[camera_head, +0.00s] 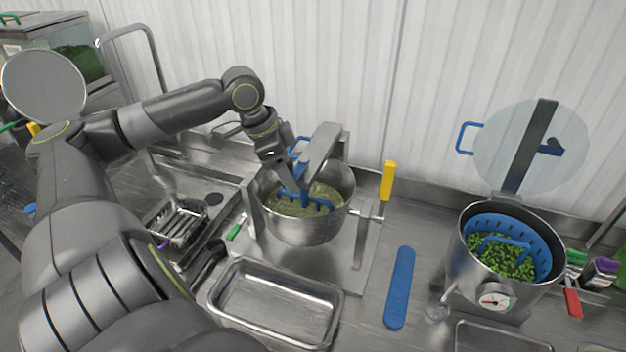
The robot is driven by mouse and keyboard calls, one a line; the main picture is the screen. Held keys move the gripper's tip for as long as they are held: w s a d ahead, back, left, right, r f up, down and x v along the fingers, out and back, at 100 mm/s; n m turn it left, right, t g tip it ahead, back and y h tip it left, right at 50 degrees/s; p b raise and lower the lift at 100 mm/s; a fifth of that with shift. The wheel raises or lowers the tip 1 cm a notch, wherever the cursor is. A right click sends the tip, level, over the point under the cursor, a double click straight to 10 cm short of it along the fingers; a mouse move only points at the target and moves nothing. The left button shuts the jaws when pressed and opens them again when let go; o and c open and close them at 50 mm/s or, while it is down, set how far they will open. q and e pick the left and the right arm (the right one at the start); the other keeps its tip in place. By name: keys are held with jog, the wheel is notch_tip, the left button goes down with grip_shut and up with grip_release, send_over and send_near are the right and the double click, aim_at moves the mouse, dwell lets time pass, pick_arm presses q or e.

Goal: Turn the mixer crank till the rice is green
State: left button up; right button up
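The mixer is a steel bowl (305,230) in a metal frame, with a blue paddle (312,205) inside. The rice (328,190) in the bowl looks pale, dull green, partly hidden by the paddle and my arm. The crank's yellow handle (388,181) stands upright at the right of the bowl, on a metal arm and shaft. My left gripper (290,186) reaches down over the bowl beside the blue paddle, apart from the yellow handle. Its fingers blend with the mixer parts, so I cannot tell whether they are open or touching. My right gripper is not in view.
A steel pot (465,262) with a blue basket of green pieces stands at the right, its round lid (530,150) raised. A blue flat tool (400,288) lies between pot and mixer. An empty steel tray (276,303) sits in front of the mixer.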

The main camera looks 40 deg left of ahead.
pick_arm(q)
jog(key=shift+r, duration=4.5)
